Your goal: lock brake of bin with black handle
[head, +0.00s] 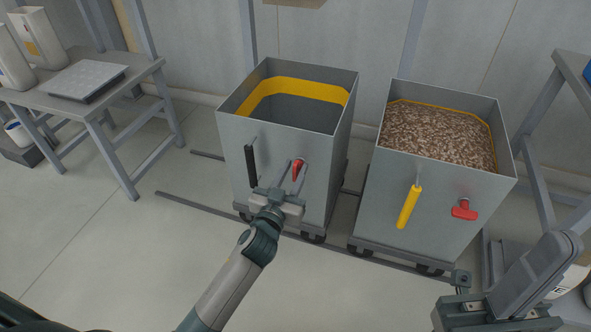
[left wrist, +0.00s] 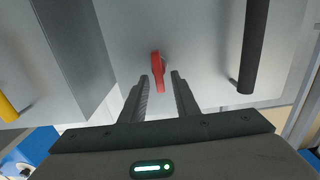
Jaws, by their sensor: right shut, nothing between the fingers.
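The grey bin with the black handle (head: 251,166) stands left of the other bin and looks empty, with a yellow band inside. Its red brake lever (head: 299,168) is on the front face, right of the handle, and points roughly downward. My left gripper (head: 292,178) is open at this lever. In the left wrist view, the red lever (left wrist: 158,72) lies between and just beyond the open fingertips (left wrist: 161,80); contact cannot be told. The black handle (left wrist: 252,45) is to the right there. My right gripper (head: 535,262) is shut and empty at the lower right.
A second bin (head: 395,205), filled with brown pellets, stands to the right with a yellow handle (head: 409,206) and a sideways red lever (head: 464,209). Both bins stand on wheels by floor rails (head: 185,201).

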